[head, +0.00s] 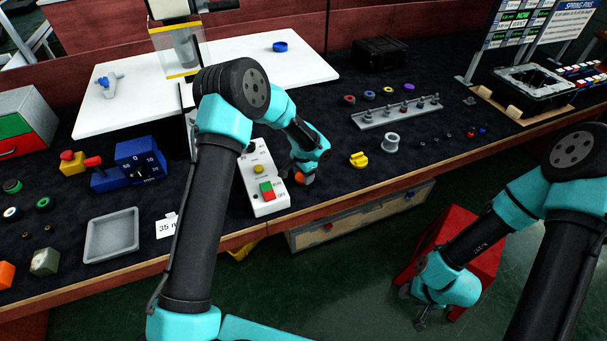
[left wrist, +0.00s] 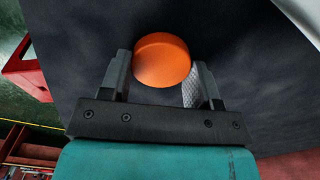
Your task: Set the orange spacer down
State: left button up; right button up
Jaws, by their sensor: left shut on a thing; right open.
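The orange spacer (head: 304,179) is a short round piece low by the front of the dark bench mat, just right of the white switch box. It also shows in the left wrist view (left wrist: 162,60), between the two finger tips. My left gripper (head: 296,176) is shut on it, pointing down; the arm partly hides the fingers in the head view. I cannot tell whether the spacer touches the mat. My right gripper (head: 421,318) is open and empty, low in front of the bench beside a red cabinet.
The white switch box (head: 262,190) with red and green buttons stands close left of the left gripper. A yellow part (head: 359,159) and a grey ring (head: 391,143) lie to the right. A grey rail (head: 398,113) with pegs is behind them. The wooden front edge (head: 345,198) is close.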

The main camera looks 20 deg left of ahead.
pick_arm(q)
jog(key=shift+f, duration=0.15)
jog(key=o, duration=0.9)
notch_tip(320, 180, up, 12)
jog(key=shift+r, duration=0.15)
dwell(0.4)
